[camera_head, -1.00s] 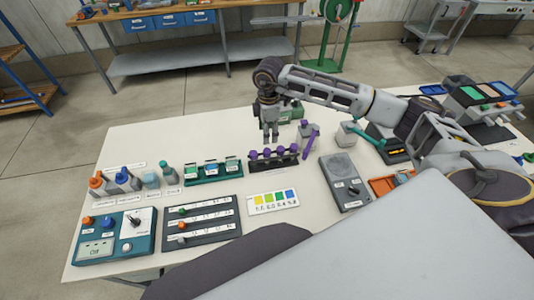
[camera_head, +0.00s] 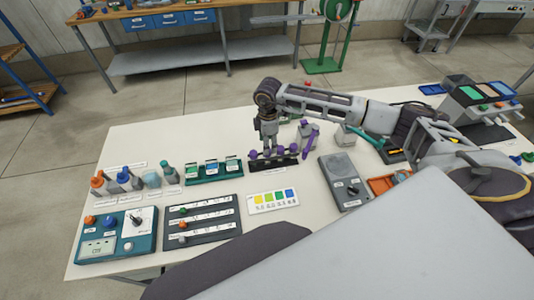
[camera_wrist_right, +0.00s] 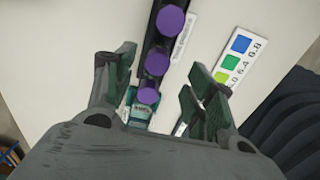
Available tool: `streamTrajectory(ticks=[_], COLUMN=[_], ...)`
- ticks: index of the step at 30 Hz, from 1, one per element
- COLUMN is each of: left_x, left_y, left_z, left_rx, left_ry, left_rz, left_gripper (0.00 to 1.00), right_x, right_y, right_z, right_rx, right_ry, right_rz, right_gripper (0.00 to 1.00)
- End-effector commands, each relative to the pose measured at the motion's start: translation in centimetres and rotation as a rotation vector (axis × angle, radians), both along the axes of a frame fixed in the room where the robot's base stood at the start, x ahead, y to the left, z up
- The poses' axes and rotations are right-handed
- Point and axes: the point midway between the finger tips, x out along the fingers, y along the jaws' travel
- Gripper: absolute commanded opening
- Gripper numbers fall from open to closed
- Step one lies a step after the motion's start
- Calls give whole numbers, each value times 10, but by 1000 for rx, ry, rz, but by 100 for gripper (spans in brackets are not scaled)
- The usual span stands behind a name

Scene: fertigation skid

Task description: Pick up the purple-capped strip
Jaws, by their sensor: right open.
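Several purple caps (camera_head: 281,152) stand in a row on a black rack (camera_head: 285,162) in the middle of the table. I cannot tell from the head view which cap belongs to a separate strip. My right gripper (camera_head: 268,146) points down over the left part of this row. In the right wrist view its fingers (camera_wrist_right: 158,78) are open, one on each side of the row. A purple cap (camera_wrist_right: 149,95) shows between them, and another purple cap (camera_wrist_right: 157,61) is just beyond. The strips below the caps are hidden. My left gripper is not in view.
A teal rack of small vials (camera_head: 213,170) stands left of the black rack. A colour chart (camera_head: 273,201) lies in front, and a grey device (camera_head: 345,183) stands to the right.

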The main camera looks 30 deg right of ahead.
Motion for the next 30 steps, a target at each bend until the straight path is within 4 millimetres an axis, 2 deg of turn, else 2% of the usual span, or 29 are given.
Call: streamTrajectory(ticks=[15,30], left_x=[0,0], left_y=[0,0], left_z=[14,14], left_rx=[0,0], left_ry=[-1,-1], left_rz=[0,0], left_gripper=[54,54], right_x=[3,3], right_y=[2,2], right_z=[-46,-48], right_rx=[0,0], right_ry=[1,0], right_rz=[0,0], right_gripper=[54,54])
